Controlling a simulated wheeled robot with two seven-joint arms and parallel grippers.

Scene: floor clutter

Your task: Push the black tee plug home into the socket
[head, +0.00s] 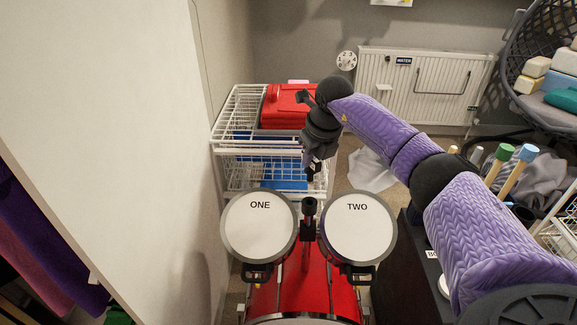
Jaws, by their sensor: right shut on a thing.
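My right gripper (313,168) points down above the gap between two round drum heads marked ONE (258,226) and TWO (357,225). It is shut on a small dark piece that looks like the black tee plug; the jaws hide most of it. A black upright fitting (309,208), which appears to be the socket, stands between the drums over a red drum shell (285,292). The gripper appears above and apart from this fitting, but the depth between them is hard to judge. My left gripper is not in view.
A white wire rack (236,113) holding a red case (285,106) stands behind the drums. A pale panel (120,150) closes off the left. Mallets with green and blue heads (527,154) stand at the right. A radiator (425,88) is on the back wall.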

